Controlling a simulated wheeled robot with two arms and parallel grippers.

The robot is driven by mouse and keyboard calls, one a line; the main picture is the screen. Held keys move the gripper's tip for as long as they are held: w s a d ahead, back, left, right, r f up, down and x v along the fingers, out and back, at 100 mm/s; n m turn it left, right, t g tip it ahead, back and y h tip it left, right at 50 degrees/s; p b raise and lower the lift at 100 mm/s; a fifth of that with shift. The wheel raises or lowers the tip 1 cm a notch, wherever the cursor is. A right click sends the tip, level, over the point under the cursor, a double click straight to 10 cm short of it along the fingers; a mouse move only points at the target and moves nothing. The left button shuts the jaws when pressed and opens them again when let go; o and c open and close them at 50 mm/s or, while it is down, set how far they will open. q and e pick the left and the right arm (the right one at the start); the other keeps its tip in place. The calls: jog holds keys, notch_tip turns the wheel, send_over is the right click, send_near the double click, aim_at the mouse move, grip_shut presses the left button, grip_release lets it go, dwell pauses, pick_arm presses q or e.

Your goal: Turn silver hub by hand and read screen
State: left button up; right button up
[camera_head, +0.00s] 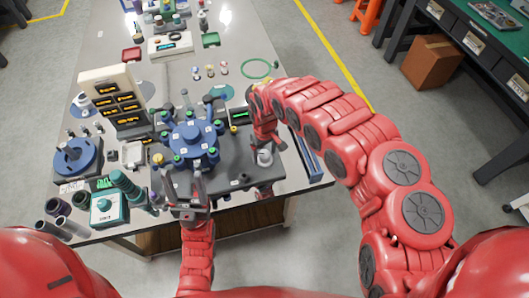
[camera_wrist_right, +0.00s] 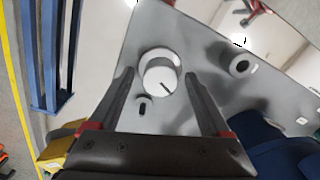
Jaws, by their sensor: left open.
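The silver hub (camera_head: 264,157) is a small pale round cylinder on the dark grey base plate (camera_head: 237,182), right of the blue carousel. In the right wrist view the silver hub (camera_wrist_right: 158,74) shows as a round pale knob with a dark mark. My right gripper (camera_head: 265,141) is over it, with open fingers (camera_wrist_right: 160,82) on either side; I cannot tell if they touch it. A small screen (camera_head: 239,115) with green lettering stands behind the carousel, too small to read. My left gripper (camera_head: 182,177) is open and empty at the front of the blue carousel (camera_head: 193,138).
A panel with several orange displays (camera_head: 113,91) stands at the left. A blue round fixture (camera_head: 77,158) and a teal box (camera_head: 106,208) crowd the left front. A blue rail (camera_head: 305,156) lies along the right table edge. The table's back right is clearer, with a green ring (camera_head: 257,68).

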aim_at(265, 153)
jog(key=shift+w+r, duration=0.1)
jog(key=shift+r, duration=0.45)
notch_tip(265, 153, up, 4)
jog(key=shift+r, duration=0.15)
notch_tip(265, 153, up, 12)
jog(key=p, duration=0.5)
